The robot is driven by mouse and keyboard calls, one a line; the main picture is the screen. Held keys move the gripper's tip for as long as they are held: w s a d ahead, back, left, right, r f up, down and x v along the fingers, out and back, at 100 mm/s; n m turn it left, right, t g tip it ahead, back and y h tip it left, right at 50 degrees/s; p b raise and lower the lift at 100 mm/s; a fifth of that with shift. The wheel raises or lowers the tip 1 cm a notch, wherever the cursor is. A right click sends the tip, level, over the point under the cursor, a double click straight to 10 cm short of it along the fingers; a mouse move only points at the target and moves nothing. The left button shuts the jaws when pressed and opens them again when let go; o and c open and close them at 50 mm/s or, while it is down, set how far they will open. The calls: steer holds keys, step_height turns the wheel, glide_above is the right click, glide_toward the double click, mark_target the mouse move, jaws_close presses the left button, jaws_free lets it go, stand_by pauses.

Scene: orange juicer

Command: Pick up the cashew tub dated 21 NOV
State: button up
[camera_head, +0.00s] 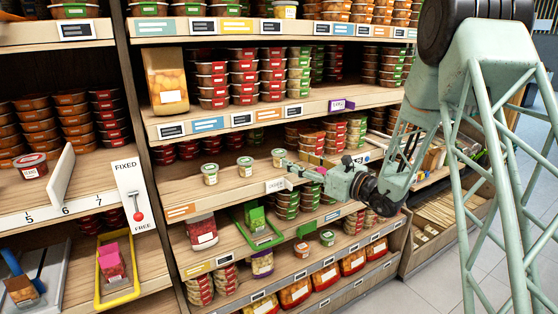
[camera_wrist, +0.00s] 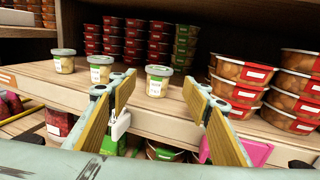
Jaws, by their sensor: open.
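Three small clear tubs with grey-green lids and pale contents stand apart in a row on the middle shelf. In the wrist view they are the left tub (camera_wrist: 63,61), the middle tub (camera_wrist: 100,69) and the right tub (camera_wrist: 158,80). They also show in the head view as left (camera_head: 210,174), middle (camera_head: 245,167) and right (camera_head: 278,158). Their dates are too small to read. My gripper (camera_wrist: 158,98) is open and empty at the shelf front. The right tub appears between its fingers, apparently beyond the tips. In the head view my gripper (camera_head: 287,170) reaches in from the right.
Stacks of red-lidded tubs (camera_wrist: 296,103) stand close to the right of my gripper. More stacks (camera_wrist: 122,40) fill the shelf's back. A white tag (camera_wrist: 120,126) and a pink card (camera_wrist: 256,152) are at the front edge. The upper shelf (camera_head: 225,122) overhangs the row.

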mark_target(279, 151)
steer(key=shift+x, duration=1.9)
steer(key=shift+b+x, duration=0.75)
steer(key=shift+x, duration=1.8)
steer(key=shift+s+a+r, duration=0.1)
steer(key=shift+r, duration=0.05)
steer(key=shift+c, duration=0.7)
steer(key=c, duration=0.7)
steer(key=shift+c, duration=0.2)
steer(key=shift+r, duration=0.1)
steer(key=shift+r+p, duration=0.55)
steer(key=shift+r, duration=1.05)
steer(key=s+d+p, duration=0.1)
steer(key=s+d, duration=0.3)
steer(key=s, duration=0.3)
steer(key=s+d+r, duration=0.1)
steer(key=s+d, duration=0.3)
steer(key=s, duration=0.3)
steer(key=shift+r+p, duration=0.35)
steer(key=shift+p, duration=0.05)
